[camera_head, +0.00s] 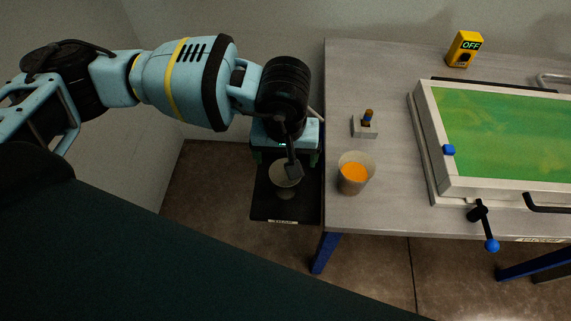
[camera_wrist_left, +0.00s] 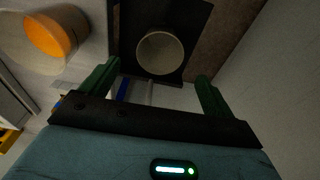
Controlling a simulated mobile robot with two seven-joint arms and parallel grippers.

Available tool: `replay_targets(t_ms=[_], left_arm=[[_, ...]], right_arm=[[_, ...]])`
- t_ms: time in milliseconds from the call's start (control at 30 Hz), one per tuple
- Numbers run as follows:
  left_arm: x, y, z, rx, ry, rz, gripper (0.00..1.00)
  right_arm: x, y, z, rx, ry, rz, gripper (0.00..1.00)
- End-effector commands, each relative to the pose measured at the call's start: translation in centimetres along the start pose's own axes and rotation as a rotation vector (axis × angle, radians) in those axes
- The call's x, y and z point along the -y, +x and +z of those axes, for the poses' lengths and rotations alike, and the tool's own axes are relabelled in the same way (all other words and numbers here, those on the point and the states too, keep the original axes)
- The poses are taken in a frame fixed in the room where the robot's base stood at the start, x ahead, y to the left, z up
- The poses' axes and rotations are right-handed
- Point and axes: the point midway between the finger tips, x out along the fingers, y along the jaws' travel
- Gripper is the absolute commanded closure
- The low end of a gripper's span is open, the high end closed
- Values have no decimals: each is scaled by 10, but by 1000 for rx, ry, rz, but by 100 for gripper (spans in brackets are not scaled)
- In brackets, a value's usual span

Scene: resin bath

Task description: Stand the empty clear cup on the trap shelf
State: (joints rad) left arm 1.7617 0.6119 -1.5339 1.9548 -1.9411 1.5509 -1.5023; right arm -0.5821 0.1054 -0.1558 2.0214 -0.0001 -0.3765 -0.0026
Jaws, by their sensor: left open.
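The trap shelf (camera_head: 262,205) is a dark, low shelf at the left side of the workbench; it also shows in the wrist view (camera_wrist_left: 196,22). The empty clear cup (camera_head: 285,191) appears to stand upright on it, partly hidden by my left arm. In the wrist view the cup's open mouth (camera_wrist_left: 160,53) faces the camera. My left gripper (camera_head: 286,160) is open, its green fingers spread to either side in the wrist view (camera_wrist_left: 158,72). The cup lies just beyond the fingertips, not gripped. My right gripper is not in view.
A cup with orange contents (camera_head: 353,178) stands on the workbench (camera_head: 385,215) near its left edge. A green-filled tray (camera_head: 500,130) and a yellow device reading OFF (camera_head: 464,49) are to the right.

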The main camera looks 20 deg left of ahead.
Motion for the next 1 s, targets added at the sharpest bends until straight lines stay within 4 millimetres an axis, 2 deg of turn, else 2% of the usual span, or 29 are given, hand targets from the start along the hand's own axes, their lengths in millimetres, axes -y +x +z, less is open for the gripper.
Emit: replay_targets(t_ms=[100, 333, 833, 933, 1000], left_arm=[[0, -20, 0, -2, 1, 1, 12], [0, -41, 0, 1, 1, 0, 12], [0, -44, 0, 3, -1, 1, 12], [-6, -39, 11, 43, -12, 24, 12], [-17, -31, 30, 122, -34, 68, 12]], right_arm=[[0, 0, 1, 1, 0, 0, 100], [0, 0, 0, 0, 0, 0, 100], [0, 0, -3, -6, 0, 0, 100], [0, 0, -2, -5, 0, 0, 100], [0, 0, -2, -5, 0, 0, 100]])
